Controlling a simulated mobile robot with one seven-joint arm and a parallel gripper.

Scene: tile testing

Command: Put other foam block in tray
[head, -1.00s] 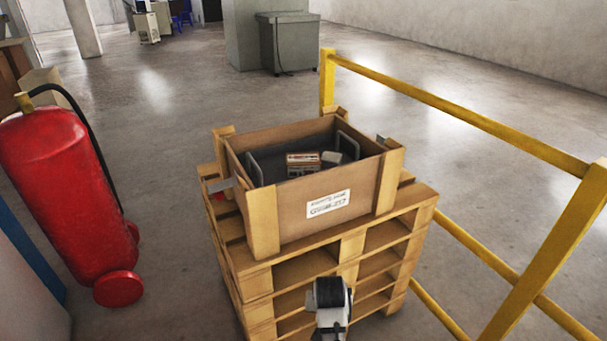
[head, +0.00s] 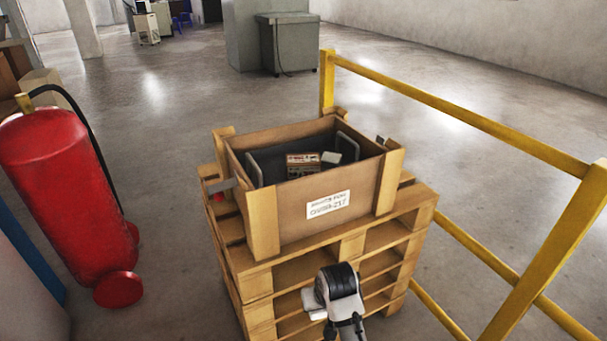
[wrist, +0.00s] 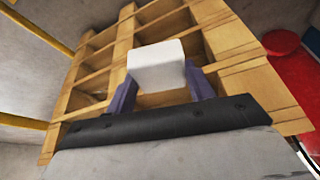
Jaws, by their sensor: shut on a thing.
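My gripper (wrist: 160,84) is shut on a white foam block (wrist: 157,65), with a purple finger on each side of it in the wrist view. My arm's end (head: 338,290) shows at the bottom of the head view, in front of the pallets and below the crate. The dark tray (head: 272,162) with grey handles lies inside the wooden crate. Another white block (head: 331,157) lies in the tray, beside a small box with a red-marked label (head: 303,163). The tray's near part is hidden by the crate's front wall.
The wooden crate (head: 283,214) stands on stacked pallets (head: 300,273). A yellow railing (head: 450,110) runs along the right. A red fire extinguisher (head: 65,190) stands at the left.

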